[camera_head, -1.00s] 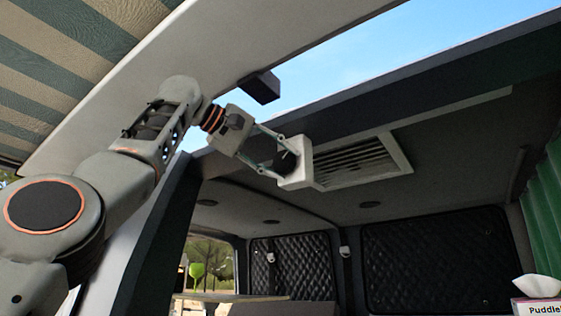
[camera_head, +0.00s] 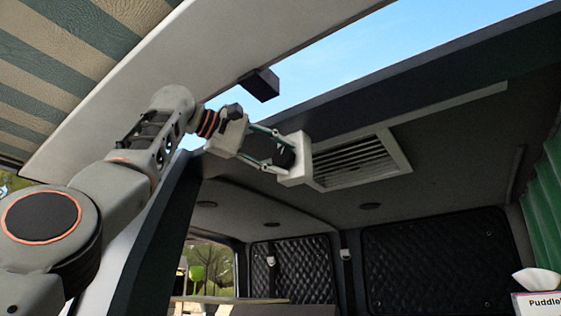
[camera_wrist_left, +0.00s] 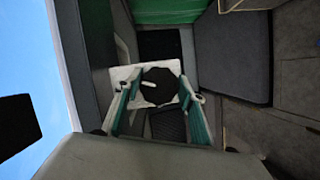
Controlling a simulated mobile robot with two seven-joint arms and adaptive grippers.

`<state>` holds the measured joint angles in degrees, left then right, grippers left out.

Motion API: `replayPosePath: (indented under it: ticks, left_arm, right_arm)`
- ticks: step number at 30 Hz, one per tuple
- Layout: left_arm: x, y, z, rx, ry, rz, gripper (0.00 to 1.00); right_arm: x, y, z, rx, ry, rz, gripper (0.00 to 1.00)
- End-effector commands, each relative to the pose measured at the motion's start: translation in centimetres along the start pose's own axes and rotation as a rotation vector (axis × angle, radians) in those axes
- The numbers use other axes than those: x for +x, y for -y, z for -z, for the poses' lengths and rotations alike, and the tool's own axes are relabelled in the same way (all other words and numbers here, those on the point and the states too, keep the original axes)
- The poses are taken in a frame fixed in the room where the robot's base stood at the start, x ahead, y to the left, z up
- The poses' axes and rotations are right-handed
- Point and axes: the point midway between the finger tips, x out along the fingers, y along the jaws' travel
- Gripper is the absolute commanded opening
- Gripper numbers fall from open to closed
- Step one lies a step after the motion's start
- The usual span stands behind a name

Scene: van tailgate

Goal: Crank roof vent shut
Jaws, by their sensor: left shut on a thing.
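The roof vent (camera_head: 362,160) is a pale slatted grille in a white frame on the van's ceiling, with dark gaps between its slats. A white housing (camera_head: 299,172) stands at its left end. My left gripper (camera_head: 284,157) reaches the housing from the left. It is shut on the dark round crank knob, which sits between its fingers. In the left wrist view the knob (camera_wrist_left: 163,90) shows between the two green-sided fingers, with a white plate behind it and a small pale bar on its face. The fingers partly hide the knob. My right gripper is not in view.
The raised tailgate (camera_head: 130,95) slopes above my left arm, with a dark block (camera_head: 260,84) hanging from it. The dark roof edge (camera_head: 430,85) runs just above the vent. A tissue box (camera_head: 540,302) and green curtain (camera_head: 548,195) are at right.

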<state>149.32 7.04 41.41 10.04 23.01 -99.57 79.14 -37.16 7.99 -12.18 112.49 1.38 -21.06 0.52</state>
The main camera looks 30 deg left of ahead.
Motion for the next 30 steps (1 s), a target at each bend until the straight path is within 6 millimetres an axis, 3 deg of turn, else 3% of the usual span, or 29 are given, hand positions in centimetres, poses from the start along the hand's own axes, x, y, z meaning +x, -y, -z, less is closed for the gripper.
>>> replayPosePath:
  ticks: [8,18,30]
  left_arm:
    - [0.3,0.7,0.1,-0.166,-0.001,-0.060,0.18]
    - [0.2,0.3,0.1,-0.281,-0.002,-0.111,0.18]
    - [0.0,0.1,0.1,-0.300,-0.003,-0.122,0.18]
  right_arm:
    - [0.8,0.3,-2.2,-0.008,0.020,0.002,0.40]
    - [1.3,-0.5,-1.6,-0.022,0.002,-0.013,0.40]
    - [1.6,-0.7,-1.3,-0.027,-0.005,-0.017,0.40]
